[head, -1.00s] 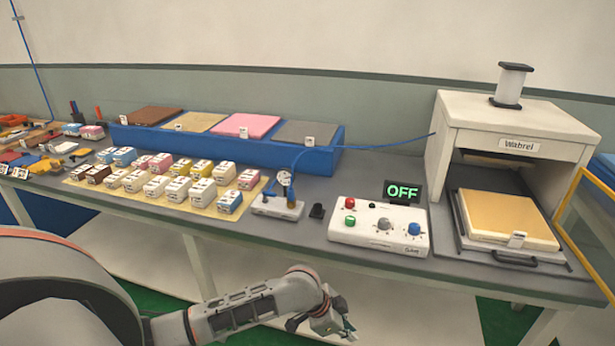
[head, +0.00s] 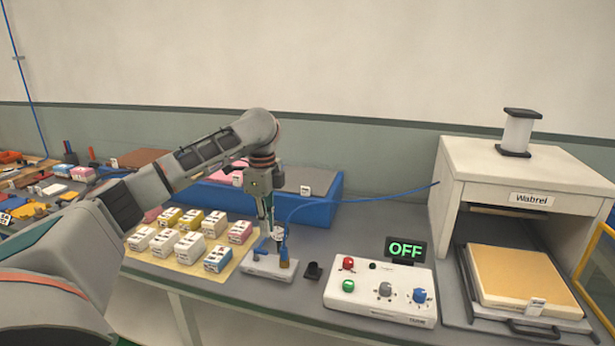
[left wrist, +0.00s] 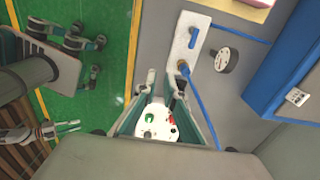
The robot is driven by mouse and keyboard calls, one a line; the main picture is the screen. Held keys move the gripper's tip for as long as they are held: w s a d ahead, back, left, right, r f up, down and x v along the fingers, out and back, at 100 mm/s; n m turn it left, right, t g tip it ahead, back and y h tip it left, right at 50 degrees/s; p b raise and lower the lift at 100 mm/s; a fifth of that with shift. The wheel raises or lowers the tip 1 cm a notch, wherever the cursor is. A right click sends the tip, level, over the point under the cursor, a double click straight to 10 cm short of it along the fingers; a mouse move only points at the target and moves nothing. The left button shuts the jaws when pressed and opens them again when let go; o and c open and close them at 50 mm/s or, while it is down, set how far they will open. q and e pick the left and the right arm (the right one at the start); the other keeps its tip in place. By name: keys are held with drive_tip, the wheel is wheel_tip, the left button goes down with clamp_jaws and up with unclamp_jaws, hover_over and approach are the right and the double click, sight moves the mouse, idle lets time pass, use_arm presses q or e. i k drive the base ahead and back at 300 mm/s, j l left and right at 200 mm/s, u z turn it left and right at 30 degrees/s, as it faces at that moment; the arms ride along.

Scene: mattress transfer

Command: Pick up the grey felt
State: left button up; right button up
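The grey felt (head: 300,180) lies on top at the right end of the blue holder, with a white tag at its front edge; my left arm hides part of its left side. My left gripper (head: 266,222) points down in front of the blue holder, close to the small gauge fitting, and is apart from the felt. In the left wrist view its fingers (left wrist: 165,85) are spread with nothing between them. What looks like my right gripper (left wrist: 68,127) is low at the left of that view, its fingers slightly apart and empty. It is out of the head view.
The blue holder (head: 325,210) also carries a pink sheet, mostly behind my arm. A gauge fitting (head: 272,262) with a blue hose stands below my left gripper. Several small boxes (head: 190,247) are left of it. A control box (head: 380,290) and a press (head: 530,180) stand to the right.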

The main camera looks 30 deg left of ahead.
sight(302, 182)
drive_tip(key=i+j, duration=0.2)
drive_tip(key=i, duration=0.2)
drive_tip(key=i+j, duration=0.15)
drive_tip(key=i, duration=0.2)
drive_tip(key=i+j, duration=0.2)
drive_tip(key=i, duration=0.2)
